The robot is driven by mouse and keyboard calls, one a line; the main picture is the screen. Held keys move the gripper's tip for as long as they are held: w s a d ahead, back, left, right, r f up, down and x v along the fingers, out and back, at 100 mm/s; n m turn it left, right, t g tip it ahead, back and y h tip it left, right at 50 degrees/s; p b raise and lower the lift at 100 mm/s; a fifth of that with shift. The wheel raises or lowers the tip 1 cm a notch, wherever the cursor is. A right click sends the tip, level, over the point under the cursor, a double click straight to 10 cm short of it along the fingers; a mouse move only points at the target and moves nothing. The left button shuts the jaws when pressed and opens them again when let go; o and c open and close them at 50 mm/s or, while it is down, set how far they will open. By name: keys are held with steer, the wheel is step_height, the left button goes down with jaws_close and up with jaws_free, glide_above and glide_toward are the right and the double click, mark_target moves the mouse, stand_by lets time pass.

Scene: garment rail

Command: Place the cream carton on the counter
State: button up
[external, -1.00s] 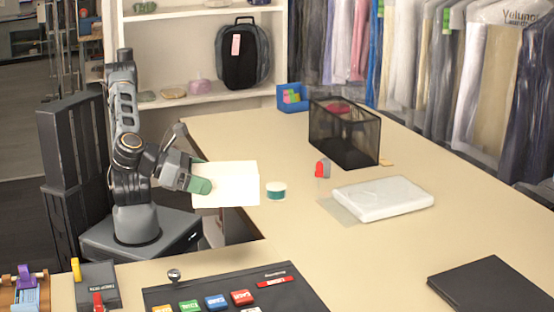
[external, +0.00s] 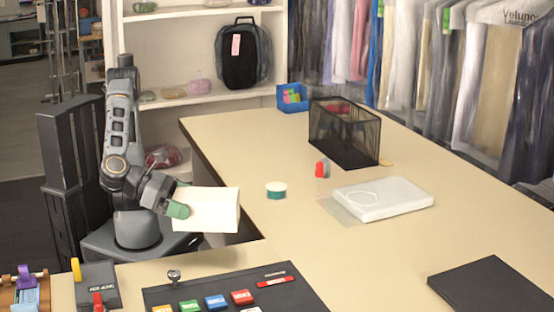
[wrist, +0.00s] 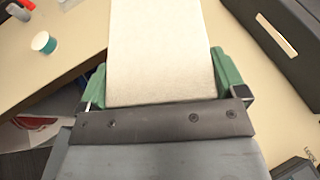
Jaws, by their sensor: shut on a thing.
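The cream carton (external: 208,209) is a pale box held at the end of my arm, near the inner corner of the counter (external: 245,150). My gripper (external: 178,205) is shut on it, with green fingers on either side. In the wrist view the carton (wrist: 160,50) fills the space between the two green fingers of my gripper (wrist: 160,88) and points away from the camera. The carton looks slightly tilted in the external view. Whether its underside touches anything is hidden.
A teal-and-white tub (external: 276,190), a red item (external: 322,168), a black mesh bin (external: 344,135) and a white package (external: 382,198) stand on the counter. A dark mat (external: 235,290) with coloured blocks lies at the front. Bare counter lies between tub and mat.

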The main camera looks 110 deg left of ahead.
steer(key=w+d+f, duration=0.1)
steer(key=w+f, duration=0.1)
steer(key=w+d+f, duration=0.1)
steer(key=w+f, duration=0.1)
steer(key=w+d+f, duration=0.1)
steer(key=w+f, duration=0.1)
steer(key=f, duration=0.1)
steer(key=shift+w+b, duration=0.35)
steer(key=shift+b, duration=0.05)
steer(key=shift+w+d+f, duration=0.1)
steer(key=shift+f, duration=1.45)
steer(key=shift+f, duration=0.1)
steer(key=shift+f+b, duration=0.15)
steer(key=shift+b, duration=0.15)
steer(key=o, duration=0.8)
steer(key=shift+c, duration=0.2)
steer(key=shift+r+p, duration=0.35)
steer(key=shift+r, duration=0.05)
steer(key=v, duration=1.2)
steer(key=shift+f, duration=0.1)
